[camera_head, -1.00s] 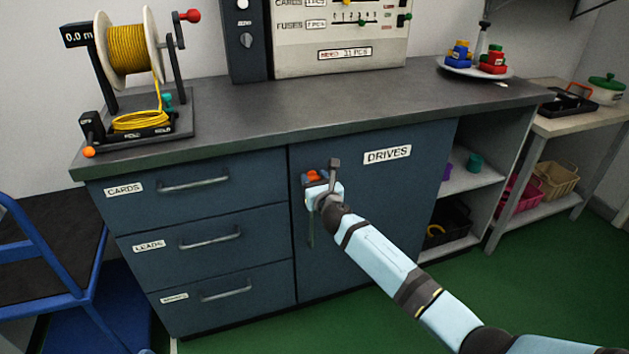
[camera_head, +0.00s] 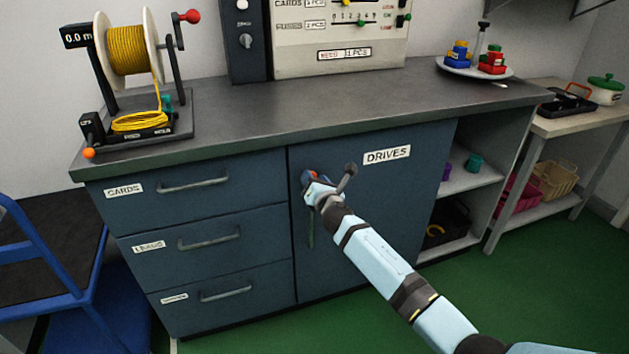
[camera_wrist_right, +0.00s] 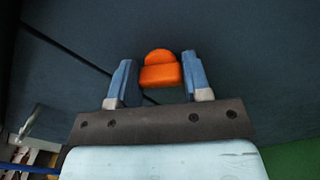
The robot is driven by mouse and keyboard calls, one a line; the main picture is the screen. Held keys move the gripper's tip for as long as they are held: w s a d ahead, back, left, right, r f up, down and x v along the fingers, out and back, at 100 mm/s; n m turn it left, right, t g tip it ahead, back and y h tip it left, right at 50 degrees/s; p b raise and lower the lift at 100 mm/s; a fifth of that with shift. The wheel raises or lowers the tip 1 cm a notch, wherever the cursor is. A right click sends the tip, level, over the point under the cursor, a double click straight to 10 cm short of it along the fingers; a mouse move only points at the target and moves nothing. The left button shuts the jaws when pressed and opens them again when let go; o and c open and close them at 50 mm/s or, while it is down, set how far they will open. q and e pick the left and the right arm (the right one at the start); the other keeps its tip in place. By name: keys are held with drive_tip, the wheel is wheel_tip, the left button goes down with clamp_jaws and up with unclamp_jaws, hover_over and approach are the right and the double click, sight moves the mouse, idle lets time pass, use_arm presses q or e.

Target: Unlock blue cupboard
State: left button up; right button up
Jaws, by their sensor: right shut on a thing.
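The blue cupboard door (camera_head: 390,215) labelled DRIVES is shut, flush in the right part of the dark blue counter unit. My right gripper (camera_head: 312,178) is at the door's upper left. In the right wrist view its two blue fingers (camera_wrist_right: 161,78) are shut on an orange knob (camera_wrist_right: 160,72) at the dark blue door face. In the head view the gripper mostly hides the knob. A vertical door handle (camera_head: 311,232) shows below the gripper, partly hidden. My left gripper is not in view.
Drawers (camera_head: 205,240) with bar handles are left of the door. Above is the grey worktop (camera_head: 290,115) with a yellow cable reel (camera_head: 128,50) and a panel box (camera_head: 340,35). An open shelf (camera_head: 470,180) stands right of the door. A blue cart (camera_head: 60,270) is at left.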

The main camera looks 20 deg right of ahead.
drive_tip(key=m, duration=0.3)
drive_tip(key=shift+f+m, duration=0.1)
drive_tip(key=shift+m, duration=0.3)
drive_tip(key=m, duration=0.3)
drive_tip(key=shift+d+m, duration=0.1)
drive_tip(key=shift+m, duration=1)
drive_tip(key=shift+f+m, duration=0.1)
drive_tip(key=shift+m, duration=1.1)
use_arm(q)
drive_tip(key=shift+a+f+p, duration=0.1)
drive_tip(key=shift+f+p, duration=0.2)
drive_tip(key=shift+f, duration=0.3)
use_arm(e)
drive_tip(key=shift+m, duration=0.3)
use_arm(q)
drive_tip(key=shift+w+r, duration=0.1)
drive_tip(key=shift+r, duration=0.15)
use_arm(e)
drive_tip(key=o, duration=0.9)
